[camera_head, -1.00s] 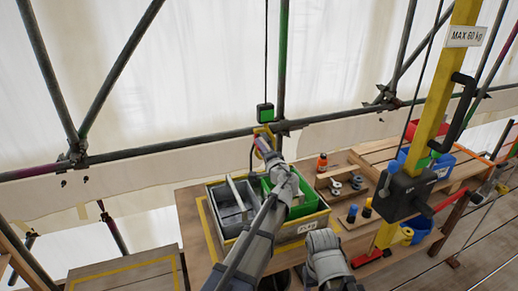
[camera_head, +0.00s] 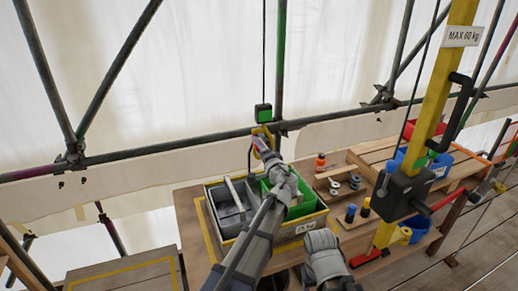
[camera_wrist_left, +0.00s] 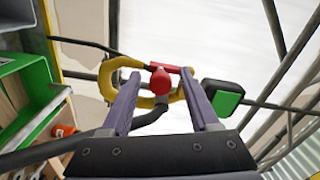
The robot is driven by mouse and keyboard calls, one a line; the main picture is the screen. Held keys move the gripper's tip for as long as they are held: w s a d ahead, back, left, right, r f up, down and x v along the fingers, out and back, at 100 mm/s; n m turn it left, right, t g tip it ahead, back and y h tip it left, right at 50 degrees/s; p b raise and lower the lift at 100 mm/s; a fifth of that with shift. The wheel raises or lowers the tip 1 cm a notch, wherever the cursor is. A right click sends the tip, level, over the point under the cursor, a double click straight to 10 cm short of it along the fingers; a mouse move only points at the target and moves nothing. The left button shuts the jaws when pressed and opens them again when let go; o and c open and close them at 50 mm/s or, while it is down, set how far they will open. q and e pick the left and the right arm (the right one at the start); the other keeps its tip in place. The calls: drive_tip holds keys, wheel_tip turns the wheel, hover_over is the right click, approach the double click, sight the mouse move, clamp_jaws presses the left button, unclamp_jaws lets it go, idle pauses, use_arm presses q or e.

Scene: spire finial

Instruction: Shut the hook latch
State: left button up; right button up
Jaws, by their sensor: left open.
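The yellow hook (camera_wrist_left: 115,72) hangs in front of my left gripper (camera_wrist_left: 158,82) in the left wrist view. A red latch bar (camera_wrist_left: 182,70) with a round red knob (camera_wrist_left: 161,80) lies across it. My left gripper is open, with one purple finger on each side of the red knob. I cannot tell whether the fingers touch it. In the head view the yellow hook (camera_head: 263,131) hangs under a green and black block, and my left gripper (camera_head: 261,147) reaches up to it, hiding its lower part. My right gripper is not seen.
The green and black block (camera_head: 263,113) hangs on a cable by the scaffold rail (camera_head: 190,147). Below my left arm stands a yellow-rimmed crate (camera_head: 318,219) with grey and green bins.

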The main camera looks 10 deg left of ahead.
use_arm(q)
drive_tip(key=v, duration=0.7)
drive_tip(key=shift+s+d, duration=0.25)
drive_tip(key=shift+s, duration=0.1)
